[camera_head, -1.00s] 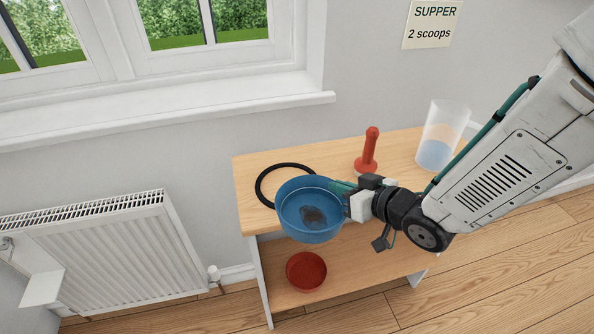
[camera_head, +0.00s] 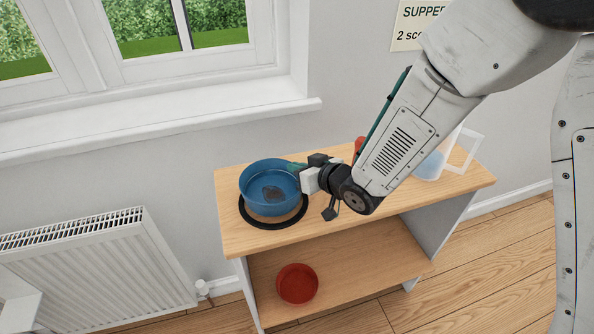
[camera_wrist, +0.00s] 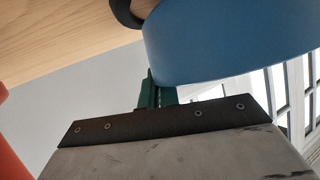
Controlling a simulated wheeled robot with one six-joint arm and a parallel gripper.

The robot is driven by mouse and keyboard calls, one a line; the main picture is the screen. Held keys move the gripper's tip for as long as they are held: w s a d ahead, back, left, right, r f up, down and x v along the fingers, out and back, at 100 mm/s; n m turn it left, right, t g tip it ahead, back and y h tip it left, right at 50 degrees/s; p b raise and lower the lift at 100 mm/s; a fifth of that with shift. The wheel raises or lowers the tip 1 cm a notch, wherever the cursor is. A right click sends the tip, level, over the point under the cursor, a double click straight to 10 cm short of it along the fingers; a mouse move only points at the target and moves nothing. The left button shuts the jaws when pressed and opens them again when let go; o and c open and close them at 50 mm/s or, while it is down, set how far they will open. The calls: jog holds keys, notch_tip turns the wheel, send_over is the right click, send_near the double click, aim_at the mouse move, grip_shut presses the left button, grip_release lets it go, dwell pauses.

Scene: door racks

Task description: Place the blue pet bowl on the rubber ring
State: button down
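The blue pet bowl (camera_head: 258,196) is upright over the black rubber ring (camera_head: 275,224) on the wooden top. A strip of wood shows between the bowl's underside and the ring's front, so the bowl looks held a little above it. The bowl hides the ring's back. My gripper (camera_head: 296,170) has its green fingers at the bowl's right rim and looks shut on it. In the wrist view the fingers (camera_wrist: 157,92) meet the bowl's wall (camera_wrist: 220,45), and part of the ring (camera_wrist: 124,12) shows at the top.
A red bowl (camera_head: 297,284) sits on the lower shelf. Behind my arm on the wooden top (camera_head: 236,238) stand a partly hidden red object (camera_head: 359,145) and a clear container (camera_head: 432,166). A radiator (camera_head: 105,270) is at the left.

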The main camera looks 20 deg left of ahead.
jog(key=shift+f, duration=0.8)
jog(key=shift+f, duration=0.1)
jog(key=c, duration=1.6)
grip_release()
jog(key=shift+c, duration=0.2)
jog(key=shift+s+d, duration=0.1)
jog(key=v, duration=1.1)
jog(key=shift+s+d+r, duration=0.2)
jog(key=shift+d+r, duration=0.05)
jog(key=shift+r, duration=0.05)
